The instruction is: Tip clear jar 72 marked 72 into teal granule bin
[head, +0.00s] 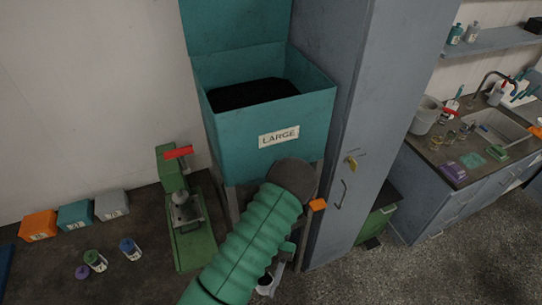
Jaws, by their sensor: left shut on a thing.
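The teal granule bin (238,136) stands upper centre with its lid up, a LARGE label on its front and dark contents inside. My left arm, in a green ribbed sleeve, rises from the bottom in front of it. My left gripper (276,274) is mostly hidden by the sleeve, low down in front of the bin. It is shut on a pale, jar-like thing with a dark top, apparently the clear jar (267,287). Its number cannot be read. It is below the bin's rim and apart from the opening. My right gripper is not in view.
A green press with a red handle (178,152) stands left of the bin. Orange, teal and grey boxes (75,214) and small jars (95,260) are on the left bench. A tall grey cabinet (375,110) blocks the right side; a sink counter (470,150) lies beyond.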

